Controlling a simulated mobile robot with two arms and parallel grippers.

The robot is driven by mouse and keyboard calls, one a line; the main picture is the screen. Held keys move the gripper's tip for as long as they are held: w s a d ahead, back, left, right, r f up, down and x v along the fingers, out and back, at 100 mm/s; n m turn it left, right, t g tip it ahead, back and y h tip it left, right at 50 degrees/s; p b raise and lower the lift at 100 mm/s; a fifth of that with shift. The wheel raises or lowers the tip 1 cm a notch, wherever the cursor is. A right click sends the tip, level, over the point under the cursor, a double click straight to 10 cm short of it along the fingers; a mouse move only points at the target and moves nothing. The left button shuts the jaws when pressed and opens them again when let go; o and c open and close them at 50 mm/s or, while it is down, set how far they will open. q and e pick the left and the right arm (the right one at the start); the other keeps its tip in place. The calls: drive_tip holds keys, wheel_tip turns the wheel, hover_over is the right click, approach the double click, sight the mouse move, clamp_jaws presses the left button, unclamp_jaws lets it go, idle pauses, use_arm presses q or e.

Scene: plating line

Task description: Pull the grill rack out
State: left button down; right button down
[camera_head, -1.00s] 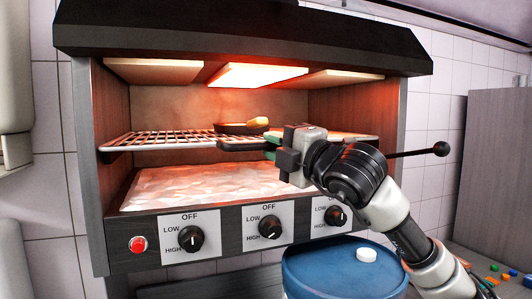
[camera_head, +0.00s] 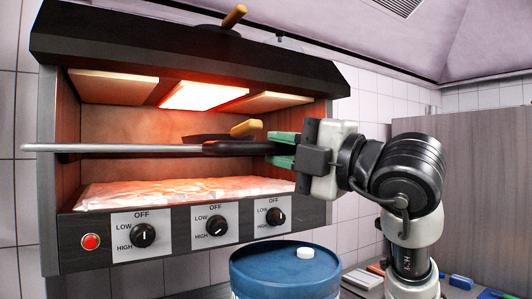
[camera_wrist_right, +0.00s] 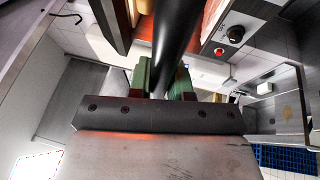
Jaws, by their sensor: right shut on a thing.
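The grill rack (camera_head: 100,148) shows nearly edge-on in the head view, a thin grey bar. Its left end overlaps the grill's left side panel, so its front stands out of the opening. A dark handle (camera_head: 228,148) is at its front. My right gripper (camera_head: 284,150), with green fingers, is shut on this handle from the right. In the right wrist view the dark handle (camera_wrist_right: 175,45) runs between the green fingers of the gripper (camera_wrist_right: 165,78). A dark pan with a wooden handle (camera_head: 246,128) shows just above the rack. My left gripper is out of view.
The grill housing (camera_head: 335,82) has a lit heater (camera_head: 204,95) above and a foil-like tray (camera_head: 170,192) below. Knobs and a red button (camera_head: 91,241) line its front. A blue drum (camera_head: 285,270) stands below. Another pan's wooden handle (camera_head: 234,16) shows on top.

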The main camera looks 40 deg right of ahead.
drive_tip(key=shift+s+a, duration=0.15)
drive_tip(key=shift+s, duration=0.75)
drive_tip(key=shift+s+a, duration=0.1)
drive_tip(key=shift+s, duration=0.15)
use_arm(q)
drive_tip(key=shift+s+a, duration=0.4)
use_arm(e)
drive_tip(key=c, duration=1.1)
unclamp_jaws()
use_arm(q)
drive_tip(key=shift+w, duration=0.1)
use_arm(e)
drive_tip(key=shift+o, duration=0.2)
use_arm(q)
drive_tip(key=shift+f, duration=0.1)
